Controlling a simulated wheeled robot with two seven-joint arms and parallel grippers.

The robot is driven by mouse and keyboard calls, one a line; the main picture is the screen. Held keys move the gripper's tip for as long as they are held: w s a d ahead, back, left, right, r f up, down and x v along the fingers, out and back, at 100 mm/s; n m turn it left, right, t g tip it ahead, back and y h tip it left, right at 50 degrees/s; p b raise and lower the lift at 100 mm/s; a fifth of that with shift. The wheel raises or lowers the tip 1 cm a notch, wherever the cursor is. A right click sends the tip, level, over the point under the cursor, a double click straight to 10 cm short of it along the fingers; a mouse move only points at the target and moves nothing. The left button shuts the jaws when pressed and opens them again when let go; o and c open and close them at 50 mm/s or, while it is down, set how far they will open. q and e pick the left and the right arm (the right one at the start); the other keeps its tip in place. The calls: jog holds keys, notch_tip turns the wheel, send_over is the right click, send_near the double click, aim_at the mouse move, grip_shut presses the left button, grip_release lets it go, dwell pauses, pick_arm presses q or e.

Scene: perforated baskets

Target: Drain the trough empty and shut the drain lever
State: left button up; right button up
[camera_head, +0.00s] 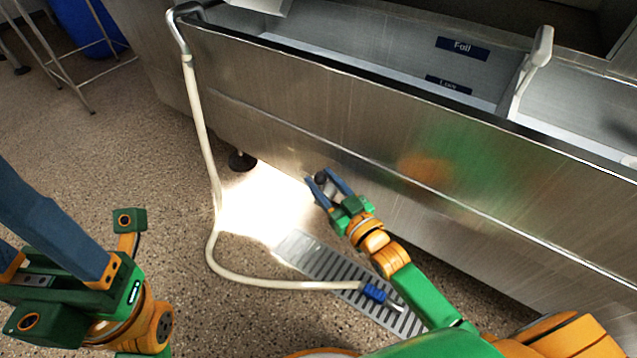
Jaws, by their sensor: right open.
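The steel trough (330,130) runs across the upper right, with a dark blue upper label (462,48) and a lower label reading "Low" (448,85) on its inner back wall. Whether water is inside is hard to tell. My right gripper (320,177) is open low against the trough's front side. A small dark round knob (320,178) shows between its fingers; it may be the end of the drain lever, whose remainder is hidden. My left gripper (50,238) is at the lower left, away from the trough, its fingertips cut off by the frame.
A pale hose (203,140) hangs from a metal hook pipe (178,30) on the trough's left end and lies on the floor, its blue-collared nozzle (376,293) over the floor grate (330,263). A pale handle (540,48) rises at the right.

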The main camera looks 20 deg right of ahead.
jog(key=shift+w+a, duration=0.15)
jog(key=shift+w, duration=0.3)
grip_shut()
dwell(1.1)
